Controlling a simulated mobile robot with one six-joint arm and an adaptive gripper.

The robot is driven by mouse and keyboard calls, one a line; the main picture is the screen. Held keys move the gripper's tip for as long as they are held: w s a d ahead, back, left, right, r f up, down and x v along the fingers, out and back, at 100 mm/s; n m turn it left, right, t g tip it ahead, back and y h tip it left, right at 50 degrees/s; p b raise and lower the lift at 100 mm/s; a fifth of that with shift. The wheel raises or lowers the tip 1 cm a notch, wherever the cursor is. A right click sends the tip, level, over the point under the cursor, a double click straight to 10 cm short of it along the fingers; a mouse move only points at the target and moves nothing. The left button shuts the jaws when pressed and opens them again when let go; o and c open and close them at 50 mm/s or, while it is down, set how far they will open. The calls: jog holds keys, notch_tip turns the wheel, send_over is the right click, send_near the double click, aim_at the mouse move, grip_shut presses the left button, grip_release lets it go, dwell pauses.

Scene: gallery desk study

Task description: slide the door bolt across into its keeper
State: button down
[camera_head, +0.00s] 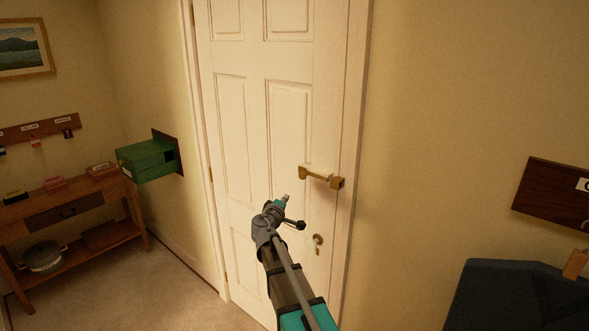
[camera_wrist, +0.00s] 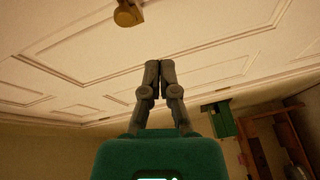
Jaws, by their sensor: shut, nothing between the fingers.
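A brass bolt (camera_head: 315,174) is mounted across the white door (camera_head: 285,100), with its right end at a blocky brass keeper (camera_head: 337,183) by the door's right edge. I cannot tell how far the bolt sits inside the keeper. My gripper (camera_head: 288,197) is below and left of the bolt, apart from it. In the wrist view my gripper (camera_wrist: 159,64) has its grey fingers together and empty, pointing toward the door. A rounded brass piece (camera_wrist: 128,13) shows at the top edge there, cut off by the frame.
A round brass lock plate (camera_head: 318,240) with a key is lower on the door. A green box (camera_head: 146,161) juts from the wall left of the door. A wooden side table (camera_head: 70,212) stands further left. The floor left of the door is clear.

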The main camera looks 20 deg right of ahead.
aim_at(304, 176)
jog(key=w+r+n, duration=0.1)
jog(key=w+r+n+t+p, duration=0.1)
jog(key=w+a+r+t, duration=0.1)
jog(key=r, duration=0.1)
jog(key=shift+w+r+n+y, duration=0.1)
jog(key=shift+w+n+y, duration=0.05)
jog(key=shift+n+y, duration=0.25)
jog(key=shift+w+d, duration=0.1)
jog(key=shift+w, duration=0.05)
jog(key=p+x, duration=0.1)
jog(key=x, duration=0.9)
jog(key=s, duration=0.1)
jog(key=s+d, duration=0.2)
jog(key=shift+s+d+f+b, duration=0.1)
jog(key=shift+s+f+b, duration=0.15)
jog(key=shift+f+b, duration=0.1)
jog(key=s, duration=0.1)
jog(key=s+d, duration=0.2)
jog(key=s, duration=0.1)
jog(key=shift+w, duration=0.2)
jog(key=shift+a, duration=0.1)
